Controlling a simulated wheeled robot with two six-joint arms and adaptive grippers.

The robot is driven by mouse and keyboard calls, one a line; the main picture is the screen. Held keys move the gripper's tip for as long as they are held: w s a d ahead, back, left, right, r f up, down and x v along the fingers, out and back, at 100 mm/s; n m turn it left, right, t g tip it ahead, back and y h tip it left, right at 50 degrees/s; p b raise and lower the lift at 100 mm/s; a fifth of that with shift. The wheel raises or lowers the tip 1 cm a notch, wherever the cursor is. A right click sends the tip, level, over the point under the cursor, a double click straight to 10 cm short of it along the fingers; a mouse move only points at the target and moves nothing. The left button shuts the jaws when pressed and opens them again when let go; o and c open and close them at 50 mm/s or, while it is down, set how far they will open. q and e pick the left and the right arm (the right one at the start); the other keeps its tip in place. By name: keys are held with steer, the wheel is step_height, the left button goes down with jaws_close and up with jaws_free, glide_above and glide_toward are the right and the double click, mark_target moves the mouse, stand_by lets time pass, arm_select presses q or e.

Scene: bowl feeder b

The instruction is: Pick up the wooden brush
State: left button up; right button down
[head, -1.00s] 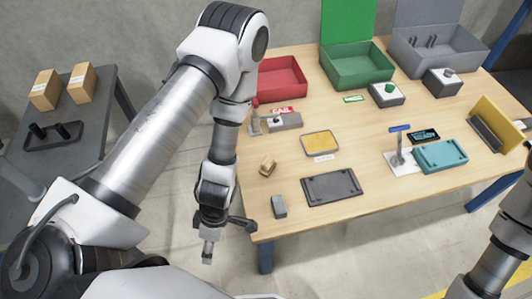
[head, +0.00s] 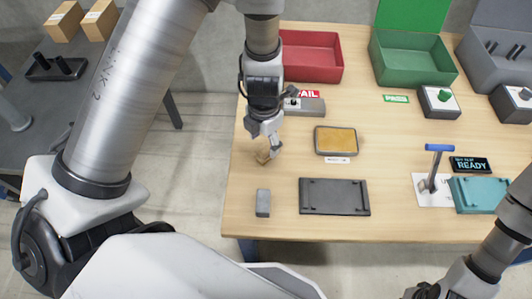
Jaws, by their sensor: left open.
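The wooden brush (head: 264,157), a small light-brown piece, lies on the left part of the wooden table. My left gripper (head: 265,139) points down right over the brush, its fingers open. The fingers overlap the brush's upper part in the picture, and I cannot tell whether they touch it. My right arm comes in at the lower right, and its fingers are outside the picture.
A grey block (head: 263,203) and a dark flat plate (head: 334,197) lie in front of the brush. A yellow-topped pad (head: 336,140) lies to its right. A red bin (head: 313,57) and a grey button box (head: 308,107) stand behind. The table's left edge is close.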

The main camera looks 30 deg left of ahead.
mark_target(266, 147)
arm_select(q)
steer(key=f+b, duration=0.1)
steer(key=f, duration=0.1)
steer(key=f+b, duration=0.1)
steer(key=f, duration=0.1)
steer(key=f+b, duration=0.1)
steer(key=f, duration=0.1)
steer(key=shift+w+f, duration=0.35)
steer(key=shift+r, duration=0.1)
jaws_close()
step_height(266, 147, up, 10)
steer(key=p, duration=0.5)
steer(key=c, duration=0.7)
jaws_free()
steer(key=c, duration=0.4)
